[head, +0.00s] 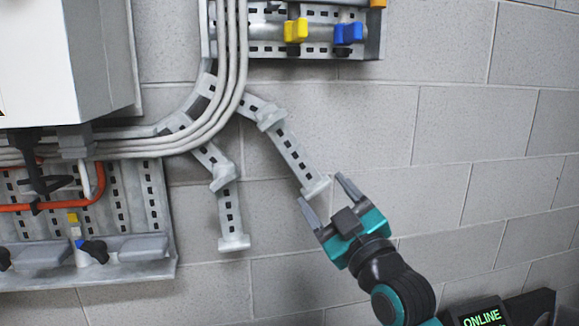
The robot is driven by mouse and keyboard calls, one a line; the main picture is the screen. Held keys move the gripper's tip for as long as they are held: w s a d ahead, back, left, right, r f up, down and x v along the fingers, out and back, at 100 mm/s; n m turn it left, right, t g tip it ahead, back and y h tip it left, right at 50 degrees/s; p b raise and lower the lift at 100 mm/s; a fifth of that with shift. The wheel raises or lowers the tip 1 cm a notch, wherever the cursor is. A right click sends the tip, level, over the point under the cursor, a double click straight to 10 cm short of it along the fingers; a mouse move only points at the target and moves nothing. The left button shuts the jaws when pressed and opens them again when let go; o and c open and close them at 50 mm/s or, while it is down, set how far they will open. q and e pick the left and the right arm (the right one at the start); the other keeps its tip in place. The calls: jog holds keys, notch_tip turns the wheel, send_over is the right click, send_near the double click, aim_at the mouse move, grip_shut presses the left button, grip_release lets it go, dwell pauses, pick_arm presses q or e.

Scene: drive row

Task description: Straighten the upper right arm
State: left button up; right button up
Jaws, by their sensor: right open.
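Two jointed grey slotted arms hang from the cable run on the block wall. The upper right arm (292,150) leaves the bend, kinks at a joint and slants down to the right to an end block (317,187). The other arm (229,207) bends at a joint and hangs nearly straight down to its own end block. My right gripper (325,192) is open, its fingers pointing up and left, with the upper right arm's end block at or between the fingertips. I cannot tell whether they touch it. My left gripper is out of view.
Grey cables (222,95) curve along the bend. A white box (65,60) is at upper left, above a panel (150,215) with an orange hose. A rail with yellow (296,31) and blue (348,33) valves is above. The wall (480,150) at right is clear. An ONLINE display (482,318) is at lower right.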

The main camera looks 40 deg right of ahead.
aim_at(300, 163)
jog(key=x, duration=1.2)
jog(key=shift+w+r, duration=0.1)
jog(key=shift+w, duration=0.1)
grip_shut()
dwell(0.4)
